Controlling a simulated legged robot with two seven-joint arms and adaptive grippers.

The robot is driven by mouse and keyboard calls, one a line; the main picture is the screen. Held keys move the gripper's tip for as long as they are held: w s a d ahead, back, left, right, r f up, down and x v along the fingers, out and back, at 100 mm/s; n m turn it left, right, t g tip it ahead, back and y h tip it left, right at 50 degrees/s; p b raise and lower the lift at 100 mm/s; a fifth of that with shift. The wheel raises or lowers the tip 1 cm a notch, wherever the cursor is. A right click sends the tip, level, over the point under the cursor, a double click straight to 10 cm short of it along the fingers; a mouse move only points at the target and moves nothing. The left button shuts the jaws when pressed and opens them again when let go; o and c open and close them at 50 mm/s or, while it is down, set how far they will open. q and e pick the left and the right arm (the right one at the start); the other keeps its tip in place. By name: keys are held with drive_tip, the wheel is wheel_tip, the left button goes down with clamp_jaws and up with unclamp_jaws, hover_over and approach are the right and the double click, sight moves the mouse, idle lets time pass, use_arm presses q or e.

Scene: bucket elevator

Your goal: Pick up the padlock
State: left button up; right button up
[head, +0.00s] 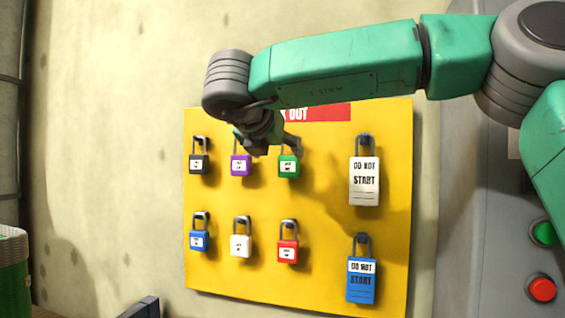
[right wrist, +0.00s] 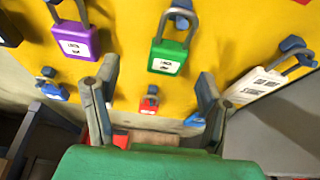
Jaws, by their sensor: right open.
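Padlocks hang on hooks on a yellow board (head: 320,215). The top row has black (head: 199,163), purple (head: 241,165) and green (head: 289,166) ones; below hang blue (head: 199,240), white (head: 241,245) and red (head: 288,251) ones. My right gripper (head: 268,140) is in front of the board, between the purple and green padlocks, partly covering their shackles. In the right wrist view its fingers (right wrist: 156,75) are spread and empty, with the green padlock (right wrist: 168,58) beyond the gap and the purple one (right wrist: 74,42) to the left. My left gripper does not show.
A grey panel with a green button (head: 545,233) and a red button (head: 542,289) is further right. A green ribbed object (head: 14,280) stands at lower left. Bare wall lies left of the board.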

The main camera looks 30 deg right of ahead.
sight(291, 158)
drive_tip(key=x, duration=0.4)
drive_tip(key=s+d+p+x, duration=0.1)
drive_tip(key=x, duration=0.2)
drive_tip(key=shift+d+r, duration=0.15)
drive_tip(key=shift+r, duration=0.05)
drive_tip(key=shift+w+f, duration=0.1)
drive_tip(key=shift+w, duration=0.15)
drive_tip(key=shift+a, duration=0.65)
drive_tip(key=c, duration=1.1)
drive_tip(key=shift+c, duration=1.2)
drive_tip(key=shift+s+d, duration=0.1)
drive_tip(key=shift+d, duration=0.45)
drive_tip(key=shift+r, duration=0.3)
use_arm(q)
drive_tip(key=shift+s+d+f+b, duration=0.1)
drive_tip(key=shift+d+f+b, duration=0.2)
drive_tip(key=shift+b, duration=0.35)
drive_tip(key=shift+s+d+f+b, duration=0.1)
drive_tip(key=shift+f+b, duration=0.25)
drive_tip(key=shift+b, duration=0.3)
use_arm(e)
drive_tip(key=s+a, duration=1.1)
drive_tip(key=a, duration=0.3)
drive_tip(key=shift+s+r, duration=0.35)
drive_tip(key=shift+r, duration=0.1)
